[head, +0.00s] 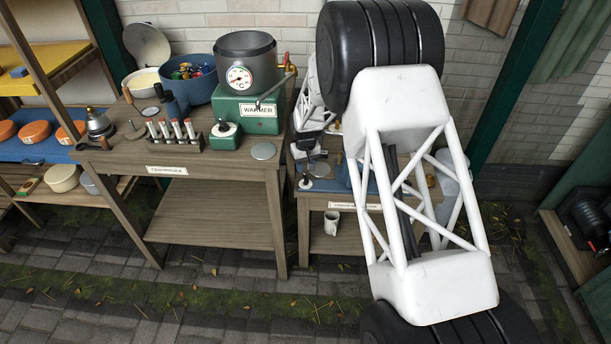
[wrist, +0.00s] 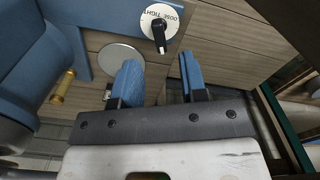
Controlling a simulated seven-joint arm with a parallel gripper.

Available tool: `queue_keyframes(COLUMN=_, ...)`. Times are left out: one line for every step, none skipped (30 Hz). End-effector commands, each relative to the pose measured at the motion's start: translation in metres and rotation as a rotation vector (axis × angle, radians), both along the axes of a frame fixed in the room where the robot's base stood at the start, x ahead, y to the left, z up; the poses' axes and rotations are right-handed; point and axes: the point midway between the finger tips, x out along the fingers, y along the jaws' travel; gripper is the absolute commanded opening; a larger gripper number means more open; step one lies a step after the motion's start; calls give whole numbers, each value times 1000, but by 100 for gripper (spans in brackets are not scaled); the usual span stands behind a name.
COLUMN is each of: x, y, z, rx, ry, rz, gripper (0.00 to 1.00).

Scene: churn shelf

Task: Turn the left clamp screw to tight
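The clamp screw in the wrist view is a white round dial (wrist: 153,14) with a black knob (wrist: 160,38). Its lettering reads LOOSE and TIGHT, upside down here. The knob's bar runs toward the bottom of the picture; I cannot tell which word it marks. My gripper (wrist: 160,72) has two blue fingertips, spread apart with nothing between them. The dial lies beyond the gap, apart from both fingertips. In the head view my gripper (head: 307,142) is small above the right-hand bench, its fingertips unclear. A second clamp screw cannot be made out, as my arm covers much of that bench.
In the wrist view a blue rounded body (wrist: 25,80) and a brass rod (wrist: 62,87) stand at left, with a grey disc (wrist: 122,55) near the left finger. In the head view the left bench (head: 230,172) holds a warmer (head: 245,112) and a tube rack (head: 175,142).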

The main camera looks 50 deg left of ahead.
Motion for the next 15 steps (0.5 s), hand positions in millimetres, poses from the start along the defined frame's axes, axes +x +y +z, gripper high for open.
queue_keyframes(x=0, y=0, z=-8, rx=-2, ry=1, rz=0, gripper=39)
queue_keyframes(x=0, y=0, z=-11, rx=-2, ry=2, rz=0, gripper=39)
queue_keyframes(x=0, y=0, z=-16, rx=-2, ry=2, rz=0, gripper=39)
queue_keyframes(x=0, y=0, z=-19, rx=-2, ry=1, rz=0, gripper=39)
queue_keyframes(x=0, y=0, z=-22, rx=-2, ry=1, rz=0, gripper=39)
queue_keyframes(x=0, y=0, z=-27, rx=-2, ry=1, rz=0, gripper=39)
queue_keyframes(x=0, y=0, z=-30, rx=-1, ry=0, rz=0, gripper=39)
queue_keyframes(x=0, y=0, z=-33, rx=-2, ry=1, rz=0, gripper=39)
queue_keyframes(x=0, y=0, z=-37, rx=-2, ry=1, rz=0, gripper=39)
queue_keyframes(x=0, y=0, z=-40, rx=-2, ry=1, rz=0, gripper=39)
queue_keyframes(x=0, y=0, z=-42, rx=-2, ry=1, rz=0, gripper=39)
queue_keyframes(x=0, y=0, z=-45, rx=-2, ry=1, rz=0, gripper=39)
queue_keyframes(x=0, y=0, z=-46, rx=-2, ry=1, rz=0, gripper=39)
queue_keyframes(x=0, y=0, z=-48, rx=-2, ry=1, rz=0, gripper=39)
queue_keyframes(x=0, y=0, z=-50, rx=-2, ry=1, rz=0, gripper=39)
